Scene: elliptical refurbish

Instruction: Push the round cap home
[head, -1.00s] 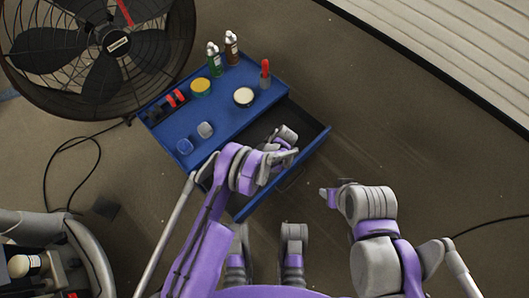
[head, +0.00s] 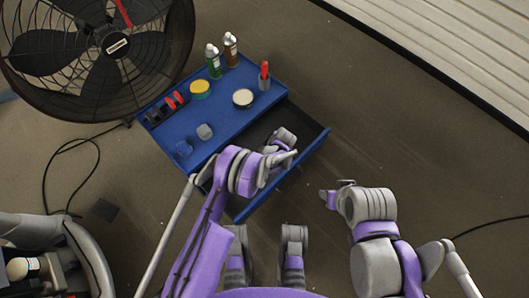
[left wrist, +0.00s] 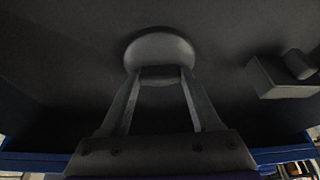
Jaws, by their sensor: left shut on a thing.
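In the left wrist view my left gripper (left wrist: 160,76) is shut on a round, dark grey piece (left wrist: 160,47), which looks like the round cap. It shows face-on beyond the fingertips against the dark floor of the drawer (left wrist: 60,100). I cannot tell whether it touches or sits in anything. In the head view my left arm reaches over the open drawer (head: 310,150), and its wrist hides the fingertips and the piece. My right gripper (head: 334,193) is over the floor to the right of the drawer; its fingers are not clear.
A dark block with a short cylinder (left wrist: 285,75) is at the right in the wrist view. The blue cart top (head: 222,110) carries a yellow tin (head: 200,88), a pale-lidded tin (head: 243,97), bottles (head: 213,62) and small clear pieces (head: 204,131). A large fan (head: 110,45) stands at the left.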

